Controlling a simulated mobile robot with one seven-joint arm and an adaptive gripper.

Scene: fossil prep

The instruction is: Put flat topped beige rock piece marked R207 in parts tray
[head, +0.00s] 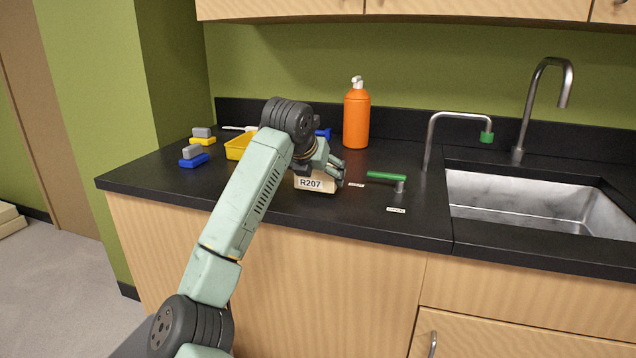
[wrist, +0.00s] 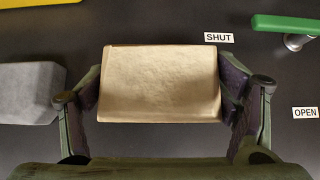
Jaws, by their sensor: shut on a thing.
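The flat topped beige rock piece (head: 319,183) marked R207 shows in the head view near the counter's front edge, its label facing out. In the wrist view the rock piece (wrist: 160,84) sits level between the two fingers. My gripper (head: 328,176) is shut on its left and right sides. I cannot tell whether its underside touches the counter. A yellow tray (head: 236,150), which looks like the parts tray, stands behind and left of the rock, partly hidden by my arm. Its edge (wrist: 40,3) shows at the wrist view's top left.
A grey block (wrist: 30,93) lies left of my gripper. A green-handled valve (head: 387,177) with SHUT and OPEN labels is to the right. An orange bottle (head: 356,117) stands behind. Blue and yellow brushes or blocks (head: 194,157) lie far left. The sink (head: 540,203) is right.

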